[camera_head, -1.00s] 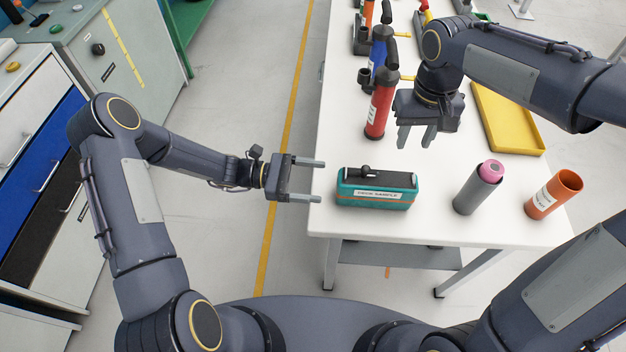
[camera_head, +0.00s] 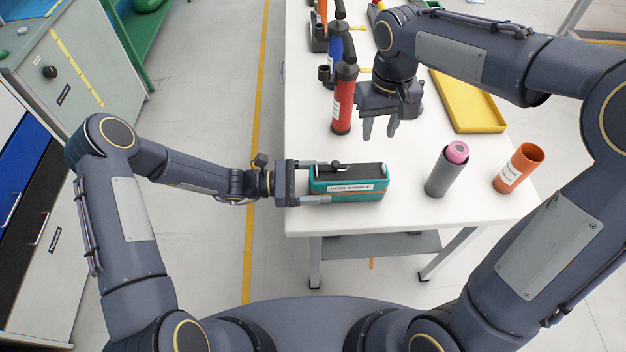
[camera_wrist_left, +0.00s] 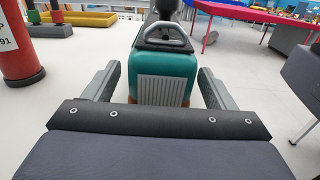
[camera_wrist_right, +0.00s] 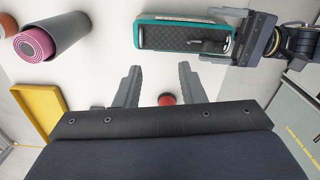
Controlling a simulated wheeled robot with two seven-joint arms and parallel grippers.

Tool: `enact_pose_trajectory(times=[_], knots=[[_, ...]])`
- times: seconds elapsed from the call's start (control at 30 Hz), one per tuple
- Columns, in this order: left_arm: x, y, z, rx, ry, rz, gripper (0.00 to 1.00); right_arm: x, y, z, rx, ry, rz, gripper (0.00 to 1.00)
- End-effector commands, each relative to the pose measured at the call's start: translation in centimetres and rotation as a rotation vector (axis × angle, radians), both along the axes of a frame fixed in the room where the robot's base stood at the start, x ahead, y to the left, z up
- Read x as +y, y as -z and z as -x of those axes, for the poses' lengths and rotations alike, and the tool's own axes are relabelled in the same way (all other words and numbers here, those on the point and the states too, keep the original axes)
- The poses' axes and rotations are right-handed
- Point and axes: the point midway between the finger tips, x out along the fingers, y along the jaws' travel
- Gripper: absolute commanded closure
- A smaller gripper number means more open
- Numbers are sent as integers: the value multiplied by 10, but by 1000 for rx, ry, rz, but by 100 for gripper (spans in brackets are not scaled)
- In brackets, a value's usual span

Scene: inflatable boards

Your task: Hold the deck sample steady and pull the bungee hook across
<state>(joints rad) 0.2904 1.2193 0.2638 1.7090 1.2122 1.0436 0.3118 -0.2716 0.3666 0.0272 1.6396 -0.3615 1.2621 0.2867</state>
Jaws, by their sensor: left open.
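The deck sample (camera_head: 346,188) is a teal block with a dark top and a white label, lying at the table's front left edge. On its top is a small black piece (camera_head: 337,168) that looks like the bungee hook; it also shows in the right wrist view (camera_wrist_right: 212,45). My left gripper (camera_head: 318,182) is open at the block's left end. In the left wrist view its fingers stand on both sides of the teal end (camera_wrist_left: 165,85), with gaps visible. My right gripper (camera_head: 380,128) is open and empty, pointing down above the table behind the block.
A red pump (camera_head: 343,100) stands behind the block, near my right gripper. A grey tube with a pink roll (camera_head: 444,172) and an orange cup (camera_head: 518,168) stand to the right. A yellow tray (camera_head: 466,112) lies at the back right. The white table (camera_head: 410,210) is clear between block and tube.

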Motion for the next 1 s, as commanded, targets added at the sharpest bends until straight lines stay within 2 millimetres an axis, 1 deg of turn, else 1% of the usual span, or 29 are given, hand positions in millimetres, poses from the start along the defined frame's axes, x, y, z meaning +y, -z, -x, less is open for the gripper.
enact_pose_trajectory(times=[0.07, 0.4, 0.47, 0.5, 0.57, 0.63, 0.67, 0.77, 0.8, 0.87, 0.9, 0.97, 1.0], knots=[[0, 0, 0, 0, 0, 0, 22, 0, 0, 0, 0, 0, 0, 64], [0, 0, 0, 0, 1, 0, 66, 0, 0, 0, 0, 0, 0, 64], [0, 0, 0, 0, 1, 0, 74, 0, 0, 0, 0, 0, 0, 64], [0, 0, 0, 0, 1, 0, 74, 0, 0, 0, 1, -1, 1, 61], [0, 0, 0, 0, 1, 0, 74, 2, 3, 2, 7, -14, 12, 61], [0, 0, 0, 0, 1, 0, 74, 8, 14, 8, 31, -62, 53, 61], [0, 0, 0, 0, 1, 0, 74, 11, 20, 12, 45, -95, 83, 61], [0, 0, 0, 0, 1, 0, 74, 25, 52, 32, 112, -274, 243, 61], [0, 0, 0, 0, 1, 0, 74, 29, 65, 43, 142, -372, 333, 61], [0, 0, 0, 0, 1, 0, 74, 35, 85, 59, 183, -540, 490, 61], [0, 0, 0, 0, 1, 0, 74, 37, 96, 69, 206, -662, 605, 61], [0, 0, 0, 0, 1, 0, 74, 40, 108, 80, 229, -846, 785, 61], [0, 0, 0, 0, 0, 0, 74, 42, 113, 85, 237, -967, 905, 61]])
